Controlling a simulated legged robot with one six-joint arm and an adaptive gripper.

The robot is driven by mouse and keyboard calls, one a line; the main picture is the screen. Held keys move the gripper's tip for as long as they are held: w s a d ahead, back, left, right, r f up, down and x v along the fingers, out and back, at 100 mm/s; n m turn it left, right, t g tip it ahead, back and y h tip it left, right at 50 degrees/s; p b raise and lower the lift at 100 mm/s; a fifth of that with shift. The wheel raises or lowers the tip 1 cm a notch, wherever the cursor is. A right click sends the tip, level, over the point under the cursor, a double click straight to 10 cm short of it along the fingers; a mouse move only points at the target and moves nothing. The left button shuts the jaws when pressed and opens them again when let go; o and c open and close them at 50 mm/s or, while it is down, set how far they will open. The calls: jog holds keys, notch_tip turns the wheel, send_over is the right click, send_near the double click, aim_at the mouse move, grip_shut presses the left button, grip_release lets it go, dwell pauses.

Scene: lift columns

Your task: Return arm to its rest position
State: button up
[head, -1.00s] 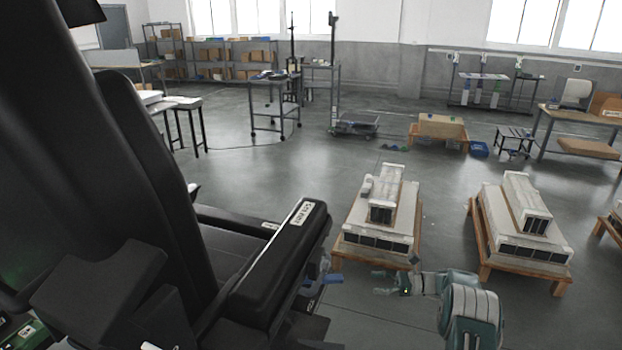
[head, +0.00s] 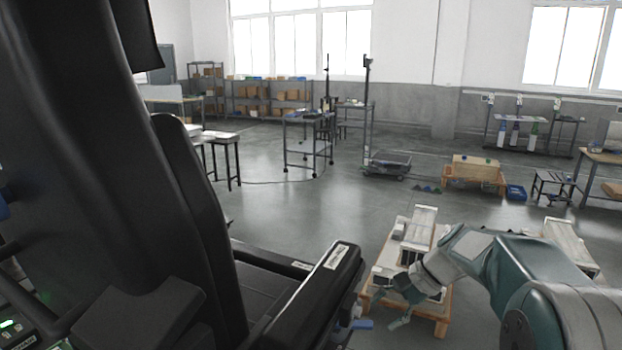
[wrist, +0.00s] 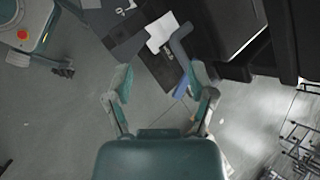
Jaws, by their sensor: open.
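My gripper (head: 398,306) is at the lower middle right of the head view, beside the black chair's armrest and in front of the low wooden pallets. My teal and grey arm reaches in from the lower right corner. In the wrist view my gripper (wrist: 158,100) has its two fingers spread apart. Beyond the fingers are grey floor and a blue lever (wrist: 181,60) of the chair. The lever passes close behind the right finger; I cannot tell whether they touch. I see nothing held between the fingers.
A large black chair (head: 185,200) fills the left of the head view, its armrest (head: 318,290) close to my gripper. A wooden pallet (head: 440,318) with white stacked blocks stands behind my arm. Open floor (head: 300,215) lies beyond. Wheeled carts (head: 308,140) stand farther back.

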jog(key=s+r+n+t+h, duration=0.1)
jog(key=s+n+h, duration=0.3)
jog(key=s, duration=0.8)
jog(key=s+r+n+t+h, duration=0.2)
jog(key=s+n+t+h, duration=0.2)
jog(key=s, duration=0.8)
jog(key=shift+s+d+r+n, duration=0.2)
jog(key=shift+s+n, duration=0.1)
jog(key=shift+n, duration=0.9)
